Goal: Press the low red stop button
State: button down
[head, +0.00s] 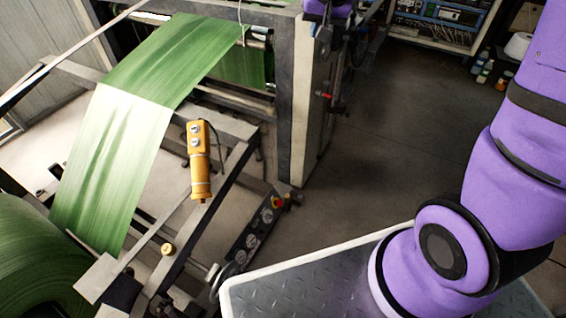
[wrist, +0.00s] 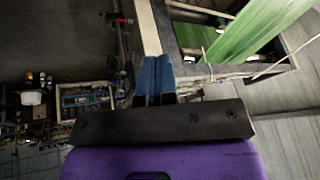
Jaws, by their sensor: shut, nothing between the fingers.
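The low red stop button (head: 277,202) sits on a yellow base at the upper end of a dark, slanted control panel (head: 252,238), low on the machine frame in the head view. I cannot make it out in the wrist view. My gripper (wrist: 155,62) shows in the wrist view with its two blue fingers together and nothing between them. A purple part of my arm shows at the top edge of the head view, by the machine's pale post, well above and behind the button. The button is uncovered, and my gripper is apart from it.
A yellow pendant control (head: 199,160) hangs to the upper left of the panel. Green woven web (head: 115,140) runs over the frame to a roll (head: 40,262). A red-tipped part (head: 326,96) juts from the post (head: 306,110). The floor (head: 400,140) right of the post is open.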

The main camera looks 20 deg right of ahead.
jog(key=w+r+x, duration=0.1)
jog(key=w+x, duration=0.1)
jog(key=x, duration=0.8)
jog(key=m, duration=0.4)
send_over(282, 203)
jog(key=w+d, duration=0.1)
jog(key=d, duration=0.1)
notch_tip(282, 203, down, 49)
jog(key=s+f+m, duration=0.1)
jog(key=s+f, duration=0.4)
jog(key=f, duration=0.4)
jog(key=s+f+m, duration=0.1)
jog(key=s+f, duration=0.3)
jog(key=f, duration=0.5)
jog(key=shift+w+a+x, duration=0.1)
jog(key=shift+a+x, duration=0.15)
jog(key=shift+x, duration=1.95)
jog(key=shift+w+a+x, duration=0.1)
jog(key=shift+a+x, duration=0.15)
jog(key=shift+x, duration=1.9)
jog(key=shift+a+x, duration=0.25)
jog(key=shift+x, duration=1.95)
jog(key=shift+a+r, duration=0.1)
jog(key=shift+r, duration=0.05)
